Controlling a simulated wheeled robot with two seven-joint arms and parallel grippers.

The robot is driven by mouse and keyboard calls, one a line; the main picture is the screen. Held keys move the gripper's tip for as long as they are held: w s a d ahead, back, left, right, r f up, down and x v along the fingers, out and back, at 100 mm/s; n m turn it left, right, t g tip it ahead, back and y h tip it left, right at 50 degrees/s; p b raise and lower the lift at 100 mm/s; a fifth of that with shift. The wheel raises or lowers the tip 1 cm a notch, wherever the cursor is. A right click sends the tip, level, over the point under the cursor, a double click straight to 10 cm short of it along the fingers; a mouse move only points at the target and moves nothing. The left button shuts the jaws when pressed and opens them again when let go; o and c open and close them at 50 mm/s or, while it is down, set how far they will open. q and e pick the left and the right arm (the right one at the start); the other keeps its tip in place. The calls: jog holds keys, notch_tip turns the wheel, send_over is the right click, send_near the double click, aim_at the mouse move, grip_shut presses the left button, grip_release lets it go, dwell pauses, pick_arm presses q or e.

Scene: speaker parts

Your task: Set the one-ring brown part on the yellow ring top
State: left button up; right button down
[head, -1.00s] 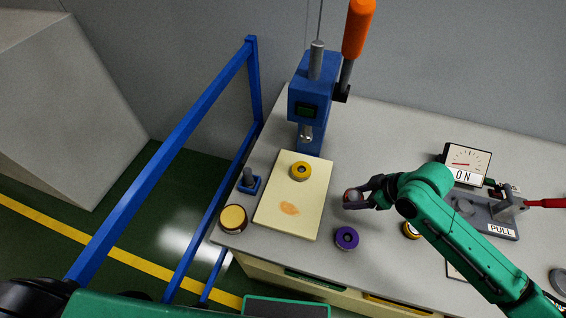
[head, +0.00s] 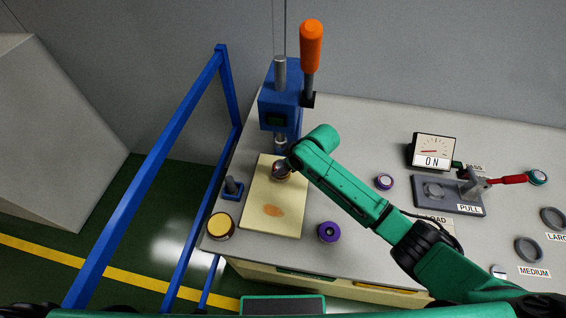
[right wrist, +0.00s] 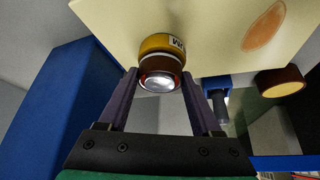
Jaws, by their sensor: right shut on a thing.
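The brown part (right wrist: 161,65) has a shiny silver round face and sits between my right fingertips in the right wrist view. My right gripper (head: 284,167) is shut on it, over the cream board (head: 250,222). The yellow ring (right wrist: 158,43), with a pale label on its side, is against the brown part's far side in the right wrist view. The two look in line and touching, but I cannot tell whether the brown part rests fully on it. In the head view my gripper and arm mostly hide both. My left gripper is not in view.
A blue press (head: 280,105) with an orange handle (head: 311,45) stands just behind the board. A brown, yellow-topped round part (head: 221,226) and a small blue stand (head: 232,189) are at its left. A purple ring (head: 329,232) lies at its right; a meter (head: 434,151) stands farther right.

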jog(key=shift+c, duration=0.3)
grip_release()
jog(key=shift+f, duration=0.1)
jog(key=b+v, duration=0.1)
jog(key=v, duration=1.1)
jog(key=shift+s+d, duration=0.1)
